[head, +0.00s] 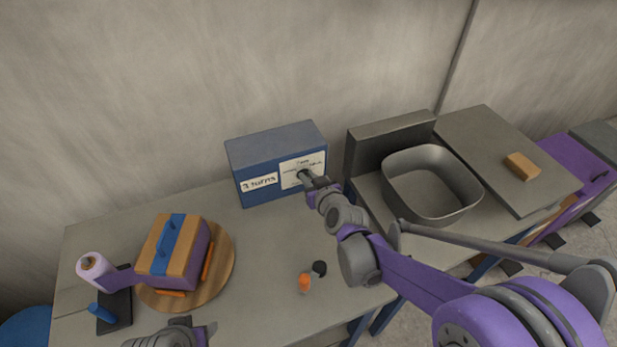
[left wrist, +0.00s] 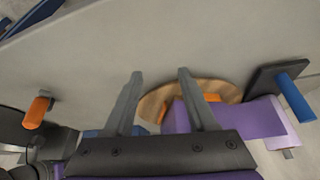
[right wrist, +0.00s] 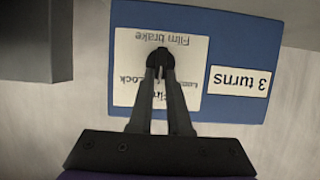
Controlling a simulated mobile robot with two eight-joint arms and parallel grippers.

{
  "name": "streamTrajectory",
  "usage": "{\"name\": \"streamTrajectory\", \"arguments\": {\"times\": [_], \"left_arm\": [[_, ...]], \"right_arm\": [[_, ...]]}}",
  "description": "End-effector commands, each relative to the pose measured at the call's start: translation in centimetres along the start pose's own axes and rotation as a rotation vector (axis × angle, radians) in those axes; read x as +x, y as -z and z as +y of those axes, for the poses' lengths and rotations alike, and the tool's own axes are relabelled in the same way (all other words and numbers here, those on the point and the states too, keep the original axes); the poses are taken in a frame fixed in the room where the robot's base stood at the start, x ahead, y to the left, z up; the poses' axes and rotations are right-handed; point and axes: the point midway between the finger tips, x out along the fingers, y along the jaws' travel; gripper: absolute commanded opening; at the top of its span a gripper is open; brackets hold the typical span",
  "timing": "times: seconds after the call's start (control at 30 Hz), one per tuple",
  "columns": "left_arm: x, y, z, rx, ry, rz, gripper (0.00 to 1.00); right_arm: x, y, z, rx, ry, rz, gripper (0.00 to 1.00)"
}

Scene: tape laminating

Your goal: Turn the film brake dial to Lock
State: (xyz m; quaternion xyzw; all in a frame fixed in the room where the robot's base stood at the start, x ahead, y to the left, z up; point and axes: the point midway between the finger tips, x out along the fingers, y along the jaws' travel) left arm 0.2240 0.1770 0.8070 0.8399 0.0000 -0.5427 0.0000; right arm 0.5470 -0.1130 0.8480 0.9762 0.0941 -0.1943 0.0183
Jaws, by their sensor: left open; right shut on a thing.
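The blue box (head: 262,191) stands at the back of the table. Its front has a "3 turns" label (right wrist: 239,81) and a white film brake panel (head: 290,173). In the right wrist view the panel (right wrist: 188,58) reads upside down, with "Film brake" and "Lock" legible. My right gripper (right wrist: 158,62) is shut on the dark dial (right wrist: 158,54) at the panel's middle. The fingers hide most of the dial, so its setting cannot be told. My left gripper (left wrist: 161,75) is open and empty above the front of the table, near the round wooden board.
A round board (head: 228,268) bears a purple, tan and blue block (head: 172,250). An orange item (head: 304,282) and a black knob (head: 319,268) lie front centre. A grey basin (head: 432,205) stands right.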

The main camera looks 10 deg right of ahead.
Motion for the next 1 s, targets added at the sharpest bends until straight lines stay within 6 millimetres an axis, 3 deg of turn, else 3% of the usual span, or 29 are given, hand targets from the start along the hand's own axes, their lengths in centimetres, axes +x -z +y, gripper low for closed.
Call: {"name": "streamTrajectory", "arguments": {"times": [0.37,0.67,1.0], "left_arm": [[-0.8,0.4,0.0,0.0,0.0,0.003,0.57],[-1.6,0.8,0.0,0.0,0.0,0.006,0.57],[-1.1,0.6,0.0,0.0,0.0,0.004,0.57]], "right_arm": [[0.0,0.1,0.4,0.104,0.041,0.001,0.0],[0.1,-0.1,1.0,0.33,0.135,0.001,0.0],[0.2,-0.5,1.6,0.6,0.247,0.001,0.0]]}}
